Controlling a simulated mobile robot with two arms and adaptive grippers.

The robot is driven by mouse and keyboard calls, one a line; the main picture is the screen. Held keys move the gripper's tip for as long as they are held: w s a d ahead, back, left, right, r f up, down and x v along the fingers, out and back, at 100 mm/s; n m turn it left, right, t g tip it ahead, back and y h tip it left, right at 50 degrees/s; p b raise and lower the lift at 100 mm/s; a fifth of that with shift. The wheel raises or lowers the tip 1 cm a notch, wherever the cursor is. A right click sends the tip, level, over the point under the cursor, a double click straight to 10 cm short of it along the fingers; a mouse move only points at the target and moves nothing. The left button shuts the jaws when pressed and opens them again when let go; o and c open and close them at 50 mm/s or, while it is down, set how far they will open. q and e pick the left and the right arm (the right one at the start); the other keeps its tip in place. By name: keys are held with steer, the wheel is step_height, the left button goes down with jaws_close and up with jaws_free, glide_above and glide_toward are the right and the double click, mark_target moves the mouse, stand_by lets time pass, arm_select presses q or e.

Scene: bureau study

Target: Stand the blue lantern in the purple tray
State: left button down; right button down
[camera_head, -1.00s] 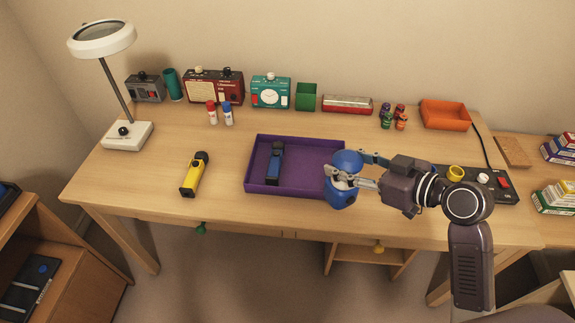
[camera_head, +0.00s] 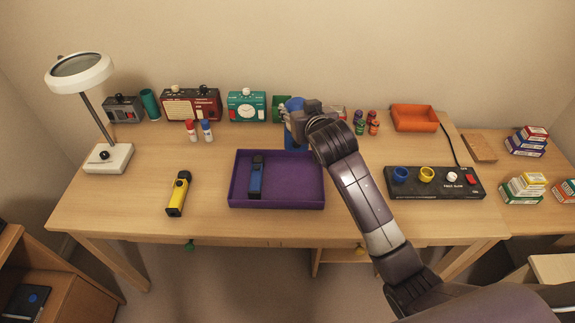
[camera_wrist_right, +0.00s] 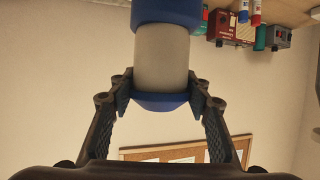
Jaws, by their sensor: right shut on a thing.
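My right gripper (camera_head: 291,117) is shut on the blue lantern (camera_head: 292,141), near the back of the desk, behind the purple tray's right half. In the right wrist view the lantern (camera_wrist_right: 162,58) shows a grey middle between blue ends, and the fingers (camera_wrist_right: 166,92) press both sides near one blue end. My gripper and wrist partly hide the lantern in the head view. I cannot tell whether it touches the desk. The purple tray (camera_head: 300,201) lies at the desk's front middle, with a blue flashlight (camera_head: 255,177) in its left part. The tray's right part is empty.
A yellow flashlight (camera_head: 178,194) lies left of the tray. Red and teal radios (camera_head: 191,104) (camera_head: 247,106), a green box (camera_head: 281,104) and an orange tray (camera_head: 414,118) line the back. A black switch panel (camera_head: 435,182) lies at the right.

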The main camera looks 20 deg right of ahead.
step_height(320, 180, down, 17)
steer(key=shift+f+p, duration=0.2)
steer(key=shift+p, duration=0.15)
steer(key=c, duration=1)
jaws_free()
steer(key=shift+s+f, duration=0.1)
steer(key=shift+c, duration=0.2)
steer(key=v, duration=1.2)
steer(key=shift+b, duration=0.35)
